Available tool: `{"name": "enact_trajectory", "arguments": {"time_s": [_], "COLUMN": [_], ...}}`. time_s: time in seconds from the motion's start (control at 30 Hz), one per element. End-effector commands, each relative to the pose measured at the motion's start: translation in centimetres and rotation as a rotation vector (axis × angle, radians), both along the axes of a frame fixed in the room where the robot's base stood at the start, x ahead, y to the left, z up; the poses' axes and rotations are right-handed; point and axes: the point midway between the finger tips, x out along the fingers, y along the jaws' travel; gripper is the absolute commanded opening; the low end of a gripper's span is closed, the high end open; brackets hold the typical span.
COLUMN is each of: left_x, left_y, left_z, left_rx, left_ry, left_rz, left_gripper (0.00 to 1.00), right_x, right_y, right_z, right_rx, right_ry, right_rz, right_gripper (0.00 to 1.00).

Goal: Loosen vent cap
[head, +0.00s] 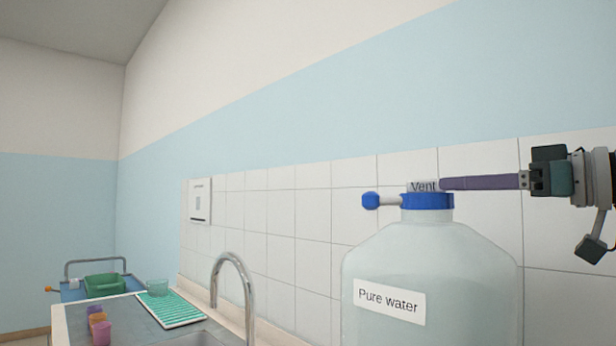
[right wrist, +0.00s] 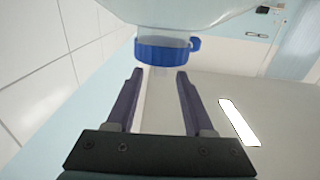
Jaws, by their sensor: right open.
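A large translucent bottle (head: 432,275) labelled "Pure water" stands in the right half of the head view. A blue cap (head: 428,201) sits on its neck, with a small white "Vent" label (head: 422,186) on top. A blue knob (head: 370,200) on a pale stem sticks out to the cap's left. My right gripper (head: 443,184) reaches in from the right, its purple fingertips at the label's right edge, just above the cap. In the right wrist view the fingers (right wrist: 159,74) are open, with the blue cap (right wrist: 164,50) just beyond the tips. Contact cannot be told. My left gripper is out of view.
A curved metal tap (head: 234,285) and sink stand left of the bottle. A green-striped rack or mat (head: 172,309), several small coloured cups (head: 98,325) and a green tray (head: 104,284) are farther left. A tiled wall (head: 300,215) runs behind. The air above the cap is clear.

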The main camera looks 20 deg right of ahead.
Motion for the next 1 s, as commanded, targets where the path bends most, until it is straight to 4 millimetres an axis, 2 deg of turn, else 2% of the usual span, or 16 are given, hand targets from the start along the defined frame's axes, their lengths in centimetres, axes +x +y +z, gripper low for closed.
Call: {"name": "enact_trajectory", "arguments": {"time_s": [0.03,0.1,0.3,0.43,0.7,1.0], "left_x": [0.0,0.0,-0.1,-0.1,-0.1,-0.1], "left_y": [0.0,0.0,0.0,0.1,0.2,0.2], "left_z": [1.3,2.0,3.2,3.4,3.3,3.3], "left_rx": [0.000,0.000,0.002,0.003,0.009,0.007], "left_ry": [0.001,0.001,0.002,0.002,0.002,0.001], "left_rz": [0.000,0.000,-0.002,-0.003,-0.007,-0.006], "left_gripper": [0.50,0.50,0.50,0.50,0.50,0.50], "right_x": [1.0,2.3,5.0,5.7,5.8,5.8], "right_y": [0.4,0.9,1.8,2.1,2.2,2.2], "right_z": [0.8,0.8,0.4,0.2,0.0,0.0], "right_rx": [0.003,0.006,0.004,0.000,-0.001,-0.001], "right_ry": [0.000,-0.002,0.000,0.000,0.001,0.001], "right_rz": [0.002,0.002,0.001,0.001,0.001,0.001], "right_gripper": [0.53,0.53,0.53,0.53,0.53,0.19]}}
